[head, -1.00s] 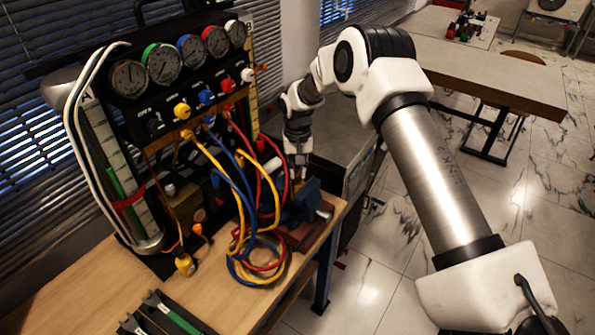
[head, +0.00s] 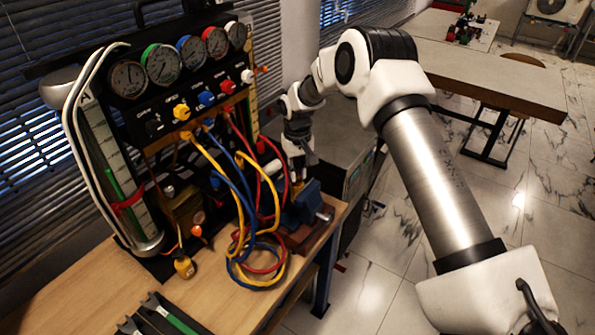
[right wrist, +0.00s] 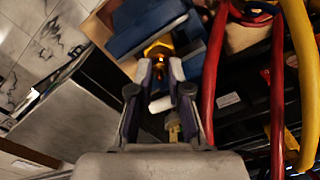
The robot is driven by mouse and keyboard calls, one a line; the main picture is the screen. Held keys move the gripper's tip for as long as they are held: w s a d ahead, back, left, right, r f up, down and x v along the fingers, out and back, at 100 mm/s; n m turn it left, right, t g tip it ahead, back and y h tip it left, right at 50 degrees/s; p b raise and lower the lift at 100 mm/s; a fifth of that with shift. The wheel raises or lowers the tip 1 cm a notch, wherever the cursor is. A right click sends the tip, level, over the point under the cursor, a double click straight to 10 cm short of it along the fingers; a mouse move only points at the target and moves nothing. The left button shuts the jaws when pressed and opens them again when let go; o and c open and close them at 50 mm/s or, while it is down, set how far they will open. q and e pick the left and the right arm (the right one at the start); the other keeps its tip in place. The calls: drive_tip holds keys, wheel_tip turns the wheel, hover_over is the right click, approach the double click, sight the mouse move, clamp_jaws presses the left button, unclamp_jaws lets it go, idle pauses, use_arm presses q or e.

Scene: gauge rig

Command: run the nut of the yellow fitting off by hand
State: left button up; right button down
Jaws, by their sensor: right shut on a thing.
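The yellow fitting (right wrist: 158,48) shows in the right wrist view, between the blue jaws of a vise (right wrist: 150,22). In the head view the blue vise (head: 303,206) sits at the bench's right end. My right gripper (right wrist: 160,72) points down at the vise from above, and its two fingers are shut on the near end of the yellow fitting, where the nut is. The fingers hide part of the nut, so its exact seat is not clear. In the head view my right gripper (head: 298,178) is small and dark against the vise. My left gripper is not in view.
Red, blue and yellow hoses (head: 245,215) hang in loops close beside the vise. The gauge panel (head: 185,75) stands behind them. A small yellow-bodied item (head: 184,266) lies on the bench (head: 105,270).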

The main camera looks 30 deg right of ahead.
drive_tip(key=c, duration=1.1)
unclamp_jaws()
drive_tip(key=shift+f, duration=0.1)
wheel_tip(320, 180, up, 12)
